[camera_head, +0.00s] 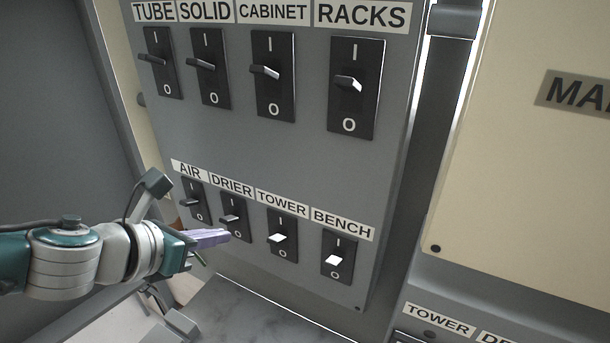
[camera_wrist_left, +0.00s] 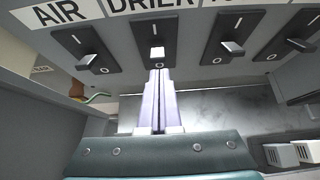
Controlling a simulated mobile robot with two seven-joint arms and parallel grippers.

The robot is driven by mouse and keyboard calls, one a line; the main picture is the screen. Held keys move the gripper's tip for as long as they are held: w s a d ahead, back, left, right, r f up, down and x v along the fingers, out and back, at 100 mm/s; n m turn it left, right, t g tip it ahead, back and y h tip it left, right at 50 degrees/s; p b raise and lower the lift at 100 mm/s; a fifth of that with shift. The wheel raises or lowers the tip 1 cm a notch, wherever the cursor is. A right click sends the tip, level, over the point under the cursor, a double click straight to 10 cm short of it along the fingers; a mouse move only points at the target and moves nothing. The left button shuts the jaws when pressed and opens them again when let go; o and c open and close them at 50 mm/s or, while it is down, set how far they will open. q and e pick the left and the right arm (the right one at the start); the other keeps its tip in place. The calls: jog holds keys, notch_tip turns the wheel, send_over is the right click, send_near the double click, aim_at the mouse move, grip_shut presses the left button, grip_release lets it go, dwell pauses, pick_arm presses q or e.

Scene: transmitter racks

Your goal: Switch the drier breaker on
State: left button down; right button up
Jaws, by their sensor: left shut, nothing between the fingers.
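The drier breaker (camera_head: 236,228) is a small black switch plate under the DRIER label (camera_head: 232,186) in the lower row. Its lever (camera_head: 230,218) juts out near the middle of the plate; I cannot tell for sure which way it is set. In the left wrist view the lever's pale end (camera_wrist_left: 157,52) shows just above the fingertips. My left gripper (camera_head: 228,236) is shut and empty, its pale purple fingers pointing at the lower part of this breaker. In the left wrist view the fingers (camera_wrist_left: 158,75) lie together just below the lever; contact is unclear. My right gripper is not in view.
The AIR breaker (camera_head: 198,212) is close on the left, the TOWER breaker (camera_head: 282,252) and BENCH breaker (camera_head: 338,270) on the right. Larger TUBE, SOLID, CABINET and RACKS breakers (camera_head: 352,105) sit above. A grey surface (camera_head: 250,312) lies below the panel.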

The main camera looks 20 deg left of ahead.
pick_arm(q)
jog(key=shift+r, duration=0.15)
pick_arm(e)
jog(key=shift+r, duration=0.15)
pick_arm(q)
jog(key=shift+r+p, duration=0.7)
jog(key=shift+p, duration=0.2)
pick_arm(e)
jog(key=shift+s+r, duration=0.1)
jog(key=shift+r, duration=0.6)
